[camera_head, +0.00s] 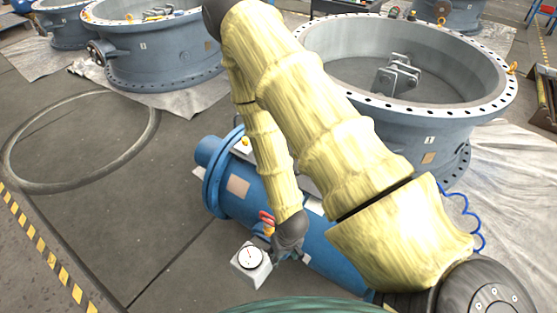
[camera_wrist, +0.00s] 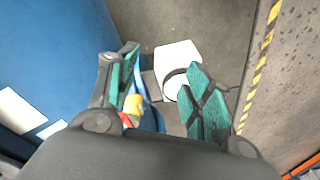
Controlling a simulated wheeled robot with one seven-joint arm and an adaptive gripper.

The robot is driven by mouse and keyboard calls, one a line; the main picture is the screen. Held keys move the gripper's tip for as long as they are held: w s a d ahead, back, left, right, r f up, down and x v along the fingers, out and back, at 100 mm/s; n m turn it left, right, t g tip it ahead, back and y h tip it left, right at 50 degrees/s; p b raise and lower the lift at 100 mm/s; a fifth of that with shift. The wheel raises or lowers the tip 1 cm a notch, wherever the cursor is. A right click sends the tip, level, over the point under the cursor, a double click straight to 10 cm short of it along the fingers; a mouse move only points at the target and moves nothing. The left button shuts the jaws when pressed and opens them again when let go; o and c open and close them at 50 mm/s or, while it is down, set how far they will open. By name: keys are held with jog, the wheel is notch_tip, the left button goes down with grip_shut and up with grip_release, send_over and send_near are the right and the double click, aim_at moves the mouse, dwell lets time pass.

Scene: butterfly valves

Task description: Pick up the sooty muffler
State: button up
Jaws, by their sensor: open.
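I cannot pick out the sooty muffler for certain in either view. My gripper (camera_head: 287,256) is low beside the blue cylindrical body, at the end of my yellow-sleeved arm. In the wrist view my gripper (camera_wrist: 163,62) has its two green-padded fingers apart. A small dark grey patch (camera_wrist: 150,86) shows between the fingers; I cannot tell what it is. A red and yellow item (camera_wrist: 133,106) lies by the left finger, partly hidden. A white box with a round dial (camera_head: 250,258) is just left of my gripper; the box (camera_wrist: 178,55) is beyond the fingertips in the wrist view.
The blue cylindrical body (camera_head: 238,188) lies under and beside my arm. A large grey flanged valve (camera_head: 415,125) stands behind at right, another (camera_head: 155,50) at back left. A hose ring (camera_head: 70,185) lies on the left floor. Open floor (camera_head: 130,235) is at left.

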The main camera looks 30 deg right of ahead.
jog(key=w+d+r+m+t+h+b, duration=0.1)
jog(key=w+d+r, duration=0.7)
jog(key=w+r, duration=0.3)
jog(key=w+d+r+m+t+h+b, duration=0.1)
jog(key=w+d+r+m+t, duration=0.1)
jog(key=w+d+r, duration=0.75)
jog(key=shift+w+a+f+p, duration=0.1)
jog(key=shift+w+f+p, duration=0.05)
jog(key=shift+w+f, duration=1.25)
jog(key=shift+w+a+f+p, duration=0.1)
jog(key=shift+w+f, duration=0.85)
jog(key=shift+f, duration=0.9)
jog(key=shift+w+a+f+p, duration=0.1)
jog(key=shift+w+f+p, duration=0.05)
jog(key=shift+w+f, duration=1.25)
jog(key=shift+s+f, duration=0.2)
jog(key=shift+s, duration=0.05)
jog(key=c, duration=1.1)
